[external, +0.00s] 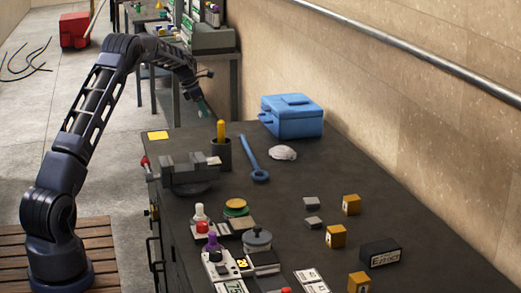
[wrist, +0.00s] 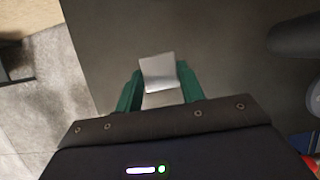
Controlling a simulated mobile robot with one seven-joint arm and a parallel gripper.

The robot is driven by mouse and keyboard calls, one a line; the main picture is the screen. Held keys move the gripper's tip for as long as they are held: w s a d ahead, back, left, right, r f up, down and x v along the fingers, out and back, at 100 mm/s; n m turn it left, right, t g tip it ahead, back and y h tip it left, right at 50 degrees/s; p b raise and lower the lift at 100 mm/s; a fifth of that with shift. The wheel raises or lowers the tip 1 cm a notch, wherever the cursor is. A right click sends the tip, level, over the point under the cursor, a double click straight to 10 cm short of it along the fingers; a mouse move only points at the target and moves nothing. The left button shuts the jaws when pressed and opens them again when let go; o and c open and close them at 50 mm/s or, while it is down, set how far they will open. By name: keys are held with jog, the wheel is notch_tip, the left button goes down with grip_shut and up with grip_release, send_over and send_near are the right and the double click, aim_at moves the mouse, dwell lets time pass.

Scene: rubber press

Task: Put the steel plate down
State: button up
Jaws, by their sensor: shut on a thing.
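The steel plate (wrist: 158,72) is a small, flat, silvery square in the wrist view. It sits between the two green fingertips of my gripper (wrist: 160,77), which is shut on it. The dark worktop (wrist: 215,35) lies below the plate; the height between them is hard to tell. In the external view my gripper (external: 203,108) is at the far end of the worktop (external: 320,180), left of the blue toolbox. The plate cannot be made out there.
A yellow square (external: 158,135) lies on the far left corner. A dark cup (external: 221,155) with a yellow handle, a grey vise (external: 188,174), a blue wrench (external: 254,160) and the blue toolbox (external: 292,117) stand nearby. Grey floor (wrist: 40,105) shows beyond the worktop edge.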

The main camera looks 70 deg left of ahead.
aim_at(207, 142)
notch_tip(207, 142, down, 10)
jog(key=shift+f, duration=0.25)
dwell(0.3)
jog(key=o, duration=1.2)
jog(key=shift+f, duration=0.15)
jog(key=shift+c, duration=0.2)
jog(key=v, duration=1.2)
